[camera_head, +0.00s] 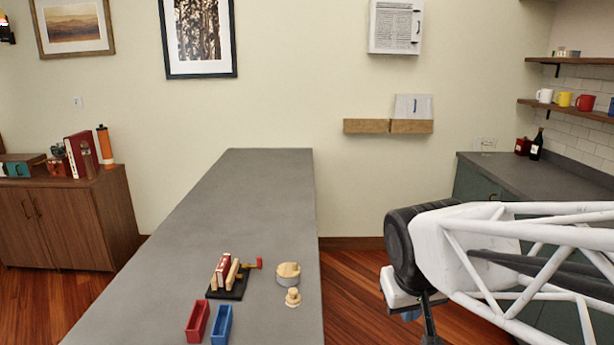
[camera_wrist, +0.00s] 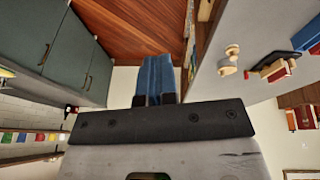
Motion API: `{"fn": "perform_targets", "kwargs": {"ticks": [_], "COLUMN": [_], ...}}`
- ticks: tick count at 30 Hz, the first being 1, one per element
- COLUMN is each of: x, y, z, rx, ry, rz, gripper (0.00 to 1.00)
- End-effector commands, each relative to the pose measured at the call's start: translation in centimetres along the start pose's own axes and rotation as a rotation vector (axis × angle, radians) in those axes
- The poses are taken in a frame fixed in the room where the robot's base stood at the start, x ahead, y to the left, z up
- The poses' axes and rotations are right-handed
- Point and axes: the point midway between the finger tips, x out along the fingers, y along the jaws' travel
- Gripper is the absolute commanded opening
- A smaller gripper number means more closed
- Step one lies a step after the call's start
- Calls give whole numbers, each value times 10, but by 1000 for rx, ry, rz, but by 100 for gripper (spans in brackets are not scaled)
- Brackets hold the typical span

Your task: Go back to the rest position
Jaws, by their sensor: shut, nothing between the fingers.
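My gripper (camera_head: 418,313) is low at the right in the head view, off the right side of the grey counter (camera_head: 250,200) and over the wooden floor. It is partly hidden by my arm. In the wrist view its blue fingers (camera_wrist: 155,72) are together, with nothing between them. It is apart from everything on the counter.
On the counter stand a black-based holder (camera_head: 228,285) with upright red and tan pieces, a round wooden piece (camera_head: 288,272), a small wooden knob (camera_head: 293,298), a red tray (camera_head: 197,322) and a blue tray (camera_head: 221,325). Green cabinets (camera_wrist: 62,50) stand at the right in the room.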

Motion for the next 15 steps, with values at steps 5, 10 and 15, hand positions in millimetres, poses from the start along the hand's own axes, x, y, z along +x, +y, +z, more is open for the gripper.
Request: {"fn": "perform_targets", "kwargs": {"ticks": [5, 10, 15], "x": [-10, -14, -14], "y": [6, 6, 5], "z": [56, 87, 97], "rx": [87, 133, 149], "ry": [-40, -65, -74], "rz": [-38, -65, -75], "gripper": [0, 0, 0]}}
